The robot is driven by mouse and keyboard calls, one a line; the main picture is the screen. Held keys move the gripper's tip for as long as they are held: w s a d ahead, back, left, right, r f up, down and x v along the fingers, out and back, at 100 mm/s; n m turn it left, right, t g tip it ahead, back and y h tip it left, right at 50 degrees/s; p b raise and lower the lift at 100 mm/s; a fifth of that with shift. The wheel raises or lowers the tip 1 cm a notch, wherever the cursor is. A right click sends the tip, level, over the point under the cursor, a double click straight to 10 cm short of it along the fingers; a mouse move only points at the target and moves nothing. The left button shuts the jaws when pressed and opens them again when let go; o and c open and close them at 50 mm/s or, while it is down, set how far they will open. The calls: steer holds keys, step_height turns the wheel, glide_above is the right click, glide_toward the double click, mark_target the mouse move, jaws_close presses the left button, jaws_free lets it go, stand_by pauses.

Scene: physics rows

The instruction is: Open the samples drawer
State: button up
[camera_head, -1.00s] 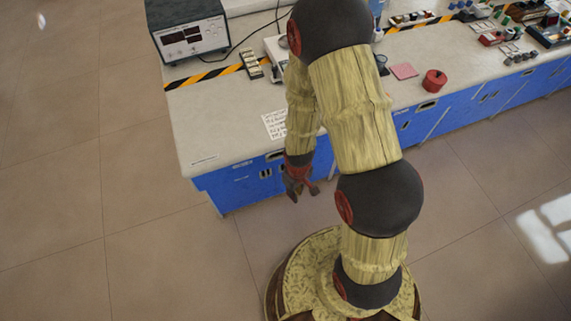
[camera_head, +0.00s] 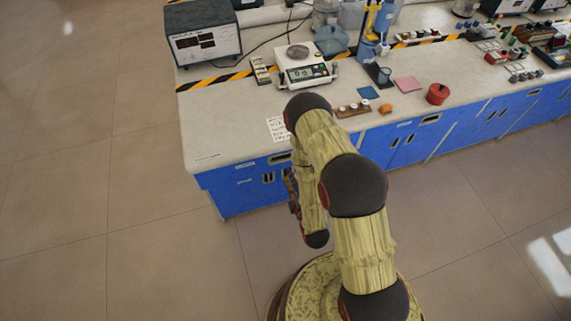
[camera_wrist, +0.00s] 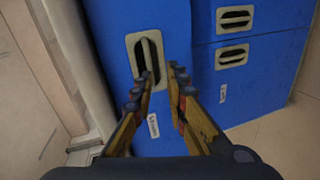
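A blue cabinet front with several drawers and doors fills most of the wrist view. A recessed handle in a pale frame (camera_wrist: 132,52) is right ahead of my gripper (camera_wrist: 161,76). Two more handles (camera_wrist: 235,19) (camera_wrist: 233,56) sit to the right. Small white labels (camera_wrist: 153,126) are too small to read, so I cannot tell which is the samples drawer. My gripper's fingers are apart with nothing between them. In the head view, my arm mostly hides the gripper (camera_head: 291,188) beside the blue front (camera_head: 225,192). No drawer shows pulled out.
The pale bench top (camera_head: 225,130) overhangs the cabinet. On it stand a balance (camera_head: 302,74), a power supply (camera_head: 203,36), a red pot (camera_head: 437,94) and a paper sheet (camera_head: 277,129). The floor (camera_head: 150,220) left of the bench is clear.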

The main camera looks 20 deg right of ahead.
mark_target(284, 162)
steer(key=shift+n+t, duration=0.3)
steer(key=shift+n, duration=0.2)
steer(key=x, duration=0.2)
steer(key=r+b+x, duration=0.1)
steer(key=x, duration=0.5)
steer(key=shift+w+r+b, duration=0.1)
steer(key=shift+r+b, duration=0.1)
steer(key=shift+b, duration=0.2)
steer(key=shift+c, duration=0.5)
steer(key=shift+c, duration=1.4)
jaws_close()
